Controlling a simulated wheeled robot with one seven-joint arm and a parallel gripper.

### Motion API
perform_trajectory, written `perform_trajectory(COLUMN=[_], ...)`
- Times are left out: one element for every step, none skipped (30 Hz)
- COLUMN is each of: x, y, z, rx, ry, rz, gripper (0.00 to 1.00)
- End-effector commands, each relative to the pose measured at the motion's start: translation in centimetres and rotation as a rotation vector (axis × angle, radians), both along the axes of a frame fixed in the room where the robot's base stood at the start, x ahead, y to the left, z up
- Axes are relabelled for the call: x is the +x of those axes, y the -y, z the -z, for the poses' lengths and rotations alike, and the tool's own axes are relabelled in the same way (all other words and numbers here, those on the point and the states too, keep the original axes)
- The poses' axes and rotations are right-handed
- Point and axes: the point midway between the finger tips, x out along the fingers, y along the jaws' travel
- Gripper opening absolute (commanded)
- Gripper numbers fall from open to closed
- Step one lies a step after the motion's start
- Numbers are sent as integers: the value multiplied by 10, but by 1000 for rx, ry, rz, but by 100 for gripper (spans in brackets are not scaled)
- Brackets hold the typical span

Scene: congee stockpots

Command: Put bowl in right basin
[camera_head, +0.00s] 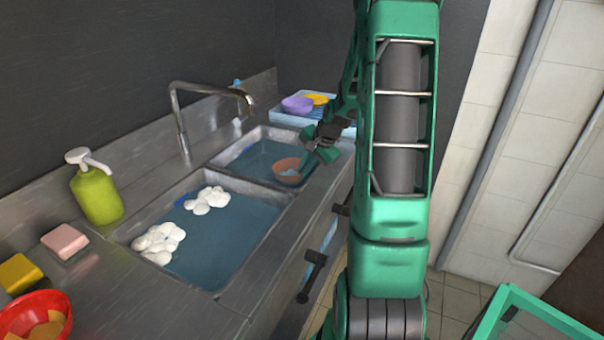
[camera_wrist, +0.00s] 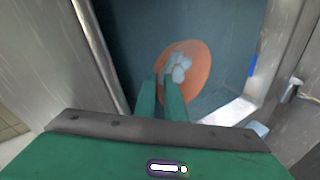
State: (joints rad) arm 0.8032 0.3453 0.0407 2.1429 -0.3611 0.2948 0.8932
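The orange-brown bowl (camera_head: 289,172) is at the right basin (camera_head: 243,158), near that basin's front right corner, with pale foam-like lumps inside. My gripper (camera_head: 312,158) reaches down at the bowl's right edge. In the wrist view the bowl (camera_wrist: 200,80) looks tilted, with blue water behind it. The two green fingers (camera_wrist: 160,88) are close together at its near rim, with the rim between them. Whether the bowl's underside touches the water cannot be told.
The left basin (camera_head: 245,222) holds blue water and white foam. A faucet (camera_head: 181,122) stands behind the basins. A blue rack (camera_head: 290,118) with purple and yellow bowls is beyond. A green soap bottle (camera_head: 96,195), pink sponge (camera_head: 65,241) and red bowl (camera_head: 22,309) are at left.

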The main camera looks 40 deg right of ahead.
Motion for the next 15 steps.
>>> perform_trajectory(x=[-4,-7,-11,-13,-17,-21,-24,-26,-30,-32,-34,-38,-39,-41,-44], y=[1,1,1,2,3,3,3,3,3,4,4,4,4,4,4], z=[-10,-16,-23,-29,-34,-42,-47,-53,-60,-65,-70,-75,-79,-83,-87], rx=[-3,-3,-4,-4,-4,-5,-4,-4,-4,-4,-4,-4,-3,-3,-3], ry=[3,4,4,5,4,5,4,5,4,4,5,4,4,5,4], rz=[2,2,1,1,2,3,2,2,2,2,1,1,2,2,2], gripper=[10,10,10,10,10,10,10,10,10,10,10,10,10,10,10])
